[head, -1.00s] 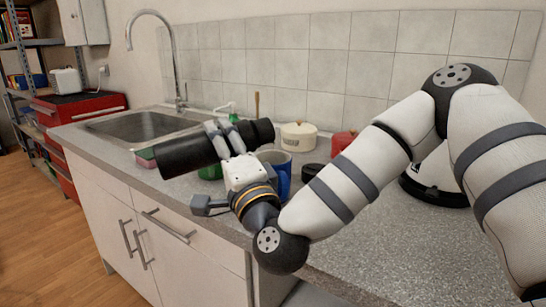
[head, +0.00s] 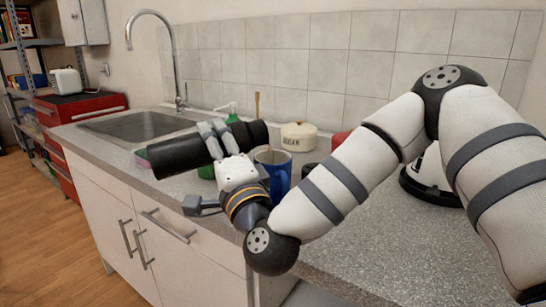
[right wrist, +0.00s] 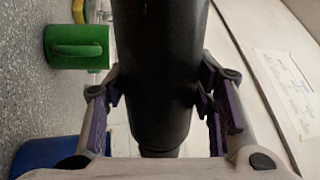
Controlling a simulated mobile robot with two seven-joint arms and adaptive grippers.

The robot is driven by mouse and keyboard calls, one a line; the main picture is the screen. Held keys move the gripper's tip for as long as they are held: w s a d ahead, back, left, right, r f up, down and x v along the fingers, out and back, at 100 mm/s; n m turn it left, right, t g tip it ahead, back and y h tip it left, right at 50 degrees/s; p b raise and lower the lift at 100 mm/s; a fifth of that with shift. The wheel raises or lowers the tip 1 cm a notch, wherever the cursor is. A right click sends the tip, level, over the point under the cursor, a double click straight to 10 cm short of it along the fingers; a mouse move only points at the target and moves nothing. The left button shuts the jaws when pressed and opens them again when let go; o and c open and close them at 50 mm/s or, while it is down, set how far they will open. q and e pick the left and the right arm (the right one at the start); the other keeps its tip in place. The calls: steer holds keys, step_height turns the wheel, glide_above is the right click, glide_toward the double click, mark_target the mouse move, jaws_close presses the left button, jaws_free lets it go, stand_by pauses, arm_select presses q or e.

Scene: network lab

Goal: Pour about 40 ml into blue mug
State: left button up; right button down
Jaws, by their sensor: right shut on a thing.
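My right gripper (head: 212,140) is shut on a black cylindrical bottle (head: 185,154). It holds the bottle above the counter, lying nearly level, with its right end a little higher. The bottle also fills the middle of the right wrist view (right wrist: 160,70), between the fingers. The blue mug (head: 280,178) stands upright on the counter just right of and behind the gripper, partly hidden by it. Part of it shows at the lower left of the right wrist view (right wrist: 45,158). No stream of liquid is visible. My left gripper is not in view.
A green mug (right wrist: 80,46) stands near the bottle, mostly hidden in the head view. A cream lidded pot (head: 298,137), a red object (head: 340,139) and a dark round item (head: 310,170) stand behind and to the right. The sink (head: 140,125) is at left. The front right counter is clear.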

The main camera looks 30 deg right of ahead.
steer(key=n, duration=0.2)
steer(key=shift+d+r+n+y, duration=0.2)
steer(key=shift+r+n+y, duration=0.1)
steer(key=shift+r+n, duration=0.1)
steer(key=shift+d+f+n+y+p, duration=0.2)
steer(key=shift+f+n+y+p, duration=0.35)
steer(key=shift+f+n, duration=0.45)
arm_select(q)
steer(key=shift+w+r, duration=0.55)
